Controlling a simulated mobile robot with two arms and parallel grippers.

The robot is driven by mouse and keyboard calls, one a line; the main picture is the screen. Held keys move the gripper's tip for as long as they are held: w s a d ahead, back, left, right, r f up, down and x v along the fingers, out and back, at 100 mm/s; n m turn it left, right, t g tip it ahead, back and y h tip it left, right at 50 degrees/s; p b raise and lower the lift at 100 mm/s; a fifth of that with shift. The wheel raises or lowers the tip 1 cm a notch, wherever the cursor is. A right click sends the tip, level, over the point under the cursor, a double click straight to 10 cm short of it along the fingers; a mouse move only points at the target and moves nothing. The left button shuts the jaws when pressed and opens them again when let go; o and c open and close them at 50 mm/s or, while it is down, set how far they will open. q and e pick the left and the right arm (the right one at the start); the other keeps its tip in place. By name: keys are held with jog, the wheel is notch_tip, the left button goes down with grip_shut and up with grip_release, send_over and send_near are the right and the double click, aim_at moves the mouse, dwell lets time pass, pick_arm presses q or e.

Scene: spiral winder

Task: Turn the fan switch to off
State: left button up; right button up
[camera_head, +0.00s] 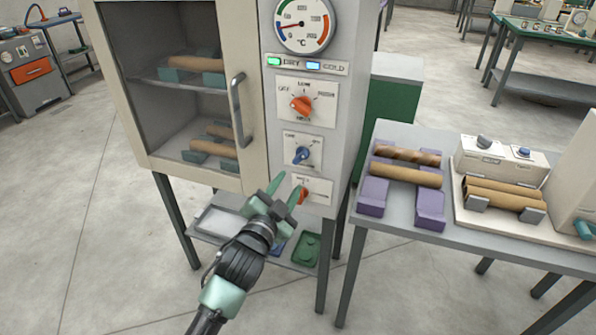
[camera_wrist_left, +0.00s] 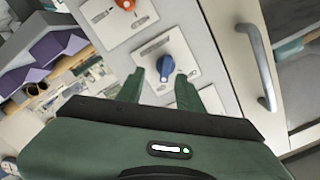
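The cabinet's control panel carries three knobs. The top orange knob (camera_head: 301,104) sits on a plate that seems to read OFF, LOW, MEDIUM and HIGH. Below it are a blue knob (camera_head: 301,155) and a lower orange knob (camera_head: 303,195). The word "fan" is not legible, so I cannot tell which is the fan switch. My left gripper (camera_head: 279,189) is open and empty in front of the lower panel, overlapping the lower orange knob's plate. In the left wrist view, the blue knob (camera_wrist_left: 165,69) shows just past and between its open fingertips (camera_wrist_left: 163,88). My right gripper is not in view.
The cabinet door with its handle (camera_head: 237,110) is beside the panel on the left. A grey table (camera_head: 385,222) on the right holds purple supports (camera_head: 430,205) with brown tubes. Trays (camera_head: 306,250) lie on the shelf below. A gauge (camera_head: 303,22) tops the panel.

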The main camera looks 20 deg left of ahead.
aim_at(300, 159)
pick_arm(q)
jog(key=w, duration=0.2)
jog(key=w+r, duration=0.1)
jog(key=w, duration=0.2)
jog(key=w+p, duration=0.1)
jog(key=w, duration=0.1)
jog(key=shift+w+d+r, duration=0.15)
jog(key=shift+w+r, duration=0.15)
grip_shut()
